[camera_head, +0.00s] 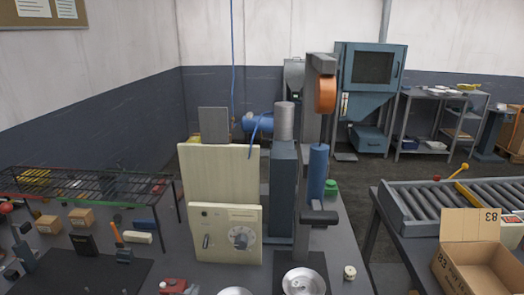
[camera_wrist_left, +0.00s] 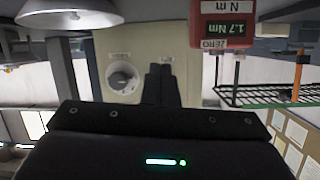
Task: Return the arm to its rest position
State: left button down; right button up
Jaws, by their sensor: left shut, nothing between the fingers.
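My left gripper (camera_wrist_left: 159,70) shows in the left wrist view, upside down to the room. Its two dark fingers are together with nothing between them, pointing at the cream control panel (camera_wrist_left: 172,45) with a round dial (camera_wrist_left: 122,78). The panel also stands in the middle of the head view (camera_head: 225,250). I cannot make out the left gripper in the head view. My right gripper is in neither view.
A red torque meter (camera_wrist_left: 222,22) and a metal pan (camera_wrist_left: 70,12) are near the left gripper. A wire rack (camera_head: 90,182) stands at left. A second pan (camera_head: 303,282) sits before a dark column (camera_head: 283,190). A cardboard box (camera_head: 475,262) and roller conveyor (camera_head: 430,200) are at right.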

pick_arm(q)
jog(key=s+a+f+g+y, duration=0.1)
jog(key=s+f+g, duration=0.3)
jog(key=s, duration=0.6)
jog(key=s+f+g, duration=0.1)
jog(key=s+g, duration=0.6)
jog(key=s, duration=0.3)
notch_tip(320, 180, down, 30)
jog(key=s, duration=0.2)
jog(key=s+a+f+g, duration=0.1)
jog(key=s+a+f, duration=0.1)
jog(key=s+f, duration=0.7)
jog(key=s+a+f+g, duration=0.1)
jog(key=s+a+f, duration=0.1)
jog(key=s+f, duration=0.6)
jog(key=s, duration=0.2)
jog(key=shift+s+f, duration=0.35)
